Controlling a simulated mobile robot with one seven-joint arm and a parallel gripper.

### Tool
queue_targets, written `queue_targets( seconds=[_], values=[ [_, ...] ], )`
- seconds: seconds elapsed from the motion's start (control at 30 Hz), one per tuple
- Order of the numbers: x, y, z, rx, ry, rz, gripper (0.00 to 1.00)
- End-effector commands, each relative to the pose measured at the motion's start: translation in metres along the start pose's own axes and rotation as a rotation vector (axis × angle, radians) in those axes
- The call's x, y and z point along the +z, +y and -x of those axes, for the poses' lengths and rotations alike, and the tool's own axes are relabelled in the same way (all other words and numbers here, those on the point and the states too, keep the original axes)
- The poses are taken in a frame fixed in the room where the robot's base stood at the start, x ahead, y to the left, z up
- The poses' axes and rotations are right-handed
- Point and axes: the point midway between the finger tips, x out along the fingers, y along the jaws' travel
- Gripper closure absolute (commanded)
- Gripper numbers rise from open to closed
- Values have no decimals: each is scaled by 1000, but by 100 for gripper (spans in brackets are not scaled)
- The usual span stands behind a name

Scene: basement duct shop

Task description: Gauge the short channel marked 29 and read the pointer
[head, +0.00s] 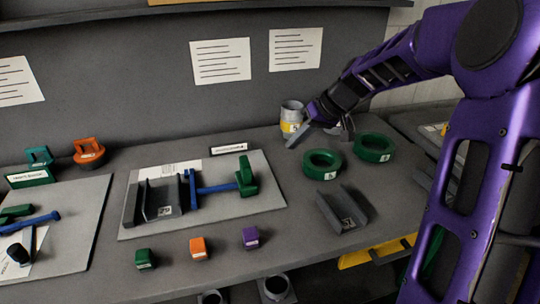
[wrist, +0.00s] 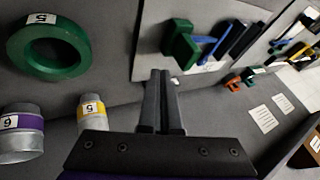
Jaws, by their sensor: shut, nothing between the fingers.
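A short grey channel (head: 330,213) with a white label lies on the bench right of the grey board; its number is too small to read. Another grey channel (head: 133,205) with a label lies on the board. Beside it is a blue bar (head: 215,188) with a green upright block (head: 246,176) at its right end; the bar and block also show in the wrist view (wrist: 181,45). No pointer reading can be made out. My gripper (head: 292,144) is shut and empty above the back of the bench, apart from both channels; its closed fingers show in the wrist view (wrist: 161,74).
Two green rings (head: 322,172) (head: 374,137) and a yellow-banded cylinder (head: 291,106) stand near my gripper. Green (head: 144,264), orange (head: 200,253) and purple (head: 250,243) blocks line the front edge. A purple-banded cylinder (wrist: 22,141) shows in the wrist view. Another board (head: 75,215) lies left.

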Motion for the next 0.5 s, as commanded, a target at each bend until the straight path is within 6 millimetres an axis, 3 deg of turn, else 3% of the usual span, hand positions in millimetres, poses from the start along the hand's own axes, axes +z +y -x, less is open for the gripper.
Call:
queue_targets(
  seconds=[0.23,0.5],
  values=[
    [-6,-3,-9,-30,27,5,100],
    [-6,-5,-62,-31,22,6,100]
  ],
)
